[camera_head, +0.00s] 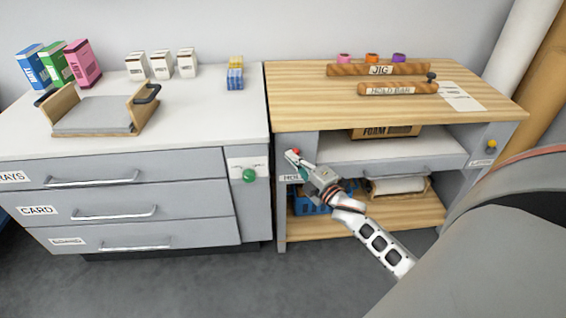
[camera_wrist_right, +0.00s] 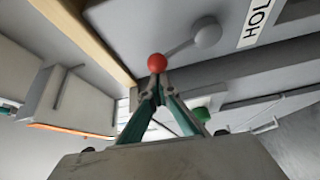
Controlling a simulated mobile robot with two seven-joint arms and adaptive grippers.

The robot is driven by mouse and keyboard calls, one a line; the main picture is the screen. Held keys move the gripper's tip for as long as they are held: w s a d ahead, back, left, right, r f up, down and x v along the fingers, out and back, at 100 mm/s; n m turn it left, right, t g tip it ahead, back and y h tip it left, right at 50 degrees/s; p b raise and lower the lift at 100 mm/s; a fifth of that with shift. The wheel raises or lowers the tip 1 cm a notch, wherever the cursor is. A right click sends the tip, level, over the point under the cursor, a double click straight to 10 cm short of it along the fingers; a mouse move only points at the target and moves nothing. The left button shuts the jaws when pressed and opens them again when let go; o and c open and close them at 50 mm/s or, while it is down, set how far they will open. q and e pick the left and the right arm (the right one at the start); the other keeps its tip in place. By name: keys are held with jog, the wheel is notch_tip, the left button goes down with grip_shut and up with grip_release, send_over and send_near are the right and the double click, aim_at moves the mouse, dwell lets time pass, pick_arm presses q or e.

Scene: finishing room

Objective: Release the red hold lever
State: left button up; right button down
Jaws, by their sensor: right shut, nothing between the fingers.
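The red hold lever's ball knob (camera_wrist_right: 157,63) sits on a short grey arm running to a round grey pivot (camera_wrist_right: 207,32) in the right wrist view. A label beginning "HOL" (camera_wrist_right: 256,22) is beside it. In the head view the red knob (camera_head: 296,152) is small, on the front left post of the wooden-topped bench. My right gripper (camera_head: 295,160) reaches up to it from the lower right. In the right wrist view its fingertips (camera_wrist_right: 157,76) are closed together right at the knob, with nothing between them; whether they touch it I cannot tell. My left gripper is out of view.
A green knob (camera_head: 249,176) is on the neighbouring cabinet, left of the lever. A blue crate (camera_head: 308,206) and a paper roll (camera_head: 398,187) are on the lower shelf. The hold bar (camera_head: 398,88) and jig bar (camera_head: 350,70) lie on the benchtop (camera_head: 300,100). The floor in front is clear.

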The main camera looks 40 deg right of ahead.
pick_arm(q)
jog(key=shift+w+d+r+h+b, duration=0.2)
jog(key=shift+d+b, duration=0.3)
jog(key=shift+b, duration=0.35)
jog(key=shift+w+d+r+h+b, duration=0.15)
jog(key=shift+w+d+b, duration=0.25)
jog(key=shift+b, duration=0.5)
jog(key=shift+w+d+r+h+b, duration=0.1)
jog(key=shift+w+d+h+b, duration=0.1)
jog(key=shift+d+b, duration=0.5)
pick_arm(e)
jog(key=s+d+m+t+h, duration=0.3)
jog(key=d+m+h, duration=0.1)
jog(key=m, duration=0.7)
jog(key=shift+s+d+f+t+h, duration=0.15)
jog(key=shift+d+f+t+h, duration=0.25)
jog(key=shift+d, duration=0.4)
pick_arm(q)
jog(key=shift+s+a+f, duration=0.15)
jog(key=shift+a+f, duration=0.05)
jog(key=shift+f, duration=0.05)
pick_arm(e)
jog(key=shift+f, duration=0.1)
